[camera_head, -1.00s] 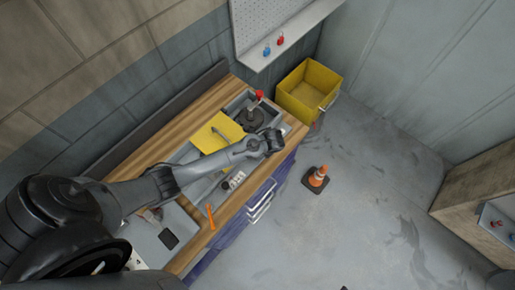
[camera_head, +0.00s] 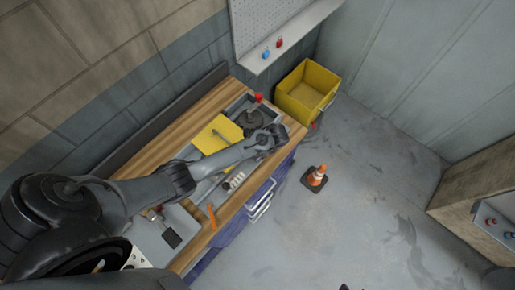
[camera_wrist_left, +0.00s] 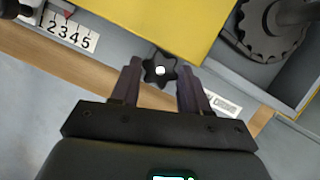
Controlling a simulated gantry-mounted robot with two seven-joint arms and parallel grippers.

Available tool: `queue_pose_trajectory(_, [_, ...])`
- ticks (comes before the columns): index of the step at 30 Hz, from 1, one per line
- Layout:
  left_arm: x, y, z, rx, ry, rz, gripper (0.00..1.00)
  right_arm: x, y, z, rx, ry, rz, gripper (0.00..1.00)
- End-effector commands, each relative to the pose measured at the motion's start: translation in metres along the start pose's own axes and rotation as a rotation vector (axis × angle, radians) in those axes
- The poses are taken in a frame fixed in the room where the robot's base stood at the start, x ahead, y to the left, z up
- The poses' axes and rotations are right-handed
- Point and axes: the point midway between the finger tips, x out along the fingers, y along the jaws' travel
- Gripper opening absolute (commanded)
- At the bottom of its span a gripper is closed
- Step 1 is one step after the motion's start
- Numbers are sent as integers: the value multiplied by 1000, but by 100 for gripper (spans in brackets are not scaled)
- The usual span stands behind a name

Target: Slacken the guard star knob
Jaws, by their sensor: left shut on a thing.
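The black star knob (camera_wrist_left: 160,70), with a bright centre, sits between the fingers of my left gripper (camera_wrist_left: 160,78) in the left wrist view. The fingers are shut on it from both sides. It lies beside the edge of the yellow guard plate (camera_wrist_left: 165,22). In the head view my left gripper (camera_head: 272,138) is over the front edge of the bench, to the right of the yellow plate (camera_head: 217,134), and hides the knob. My right gripper is not in view.
A dark toothed wheel (camera_wrist_left: 272,28) is close by on the right in the wrist view. A number scale (camera_wrist_left: 70,30) is at upper left. A red-topped lever (camera_head: 258,98) stands behind the gripper.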

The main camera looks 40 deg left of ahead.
Motion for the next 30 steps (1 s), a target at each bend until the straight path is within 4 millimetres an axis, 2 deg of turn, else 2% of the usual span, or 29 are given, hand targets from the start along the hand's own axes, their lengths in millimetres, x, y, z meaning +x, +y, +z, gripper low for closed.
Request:
queue_pose_trajectory(1, [0, 0, 0, 1, 1, -1, 47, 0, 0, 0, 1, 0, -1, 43])
queue_pose_trajectory(6, [0, 0, 0, 1, 1, -1, 71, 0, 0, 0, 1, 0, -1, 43])
queue_pose_trajectory(14, [0, 0, 0, 2, 1, -1, 71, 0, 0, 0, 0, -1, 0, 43])
queue_pose_trajectory(19, [-9, 0, -1, 1, 2, -2, 71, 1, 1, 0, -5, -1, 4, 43])
queue_pose_trajectory(23, [-26, 0, -1, 0, 3, -4, 71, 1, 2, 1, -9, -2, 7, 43])
queue_pose_trajectory(30, [-67, 0, -2, 1, 3, -3, 71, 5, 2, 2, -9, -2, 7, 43])
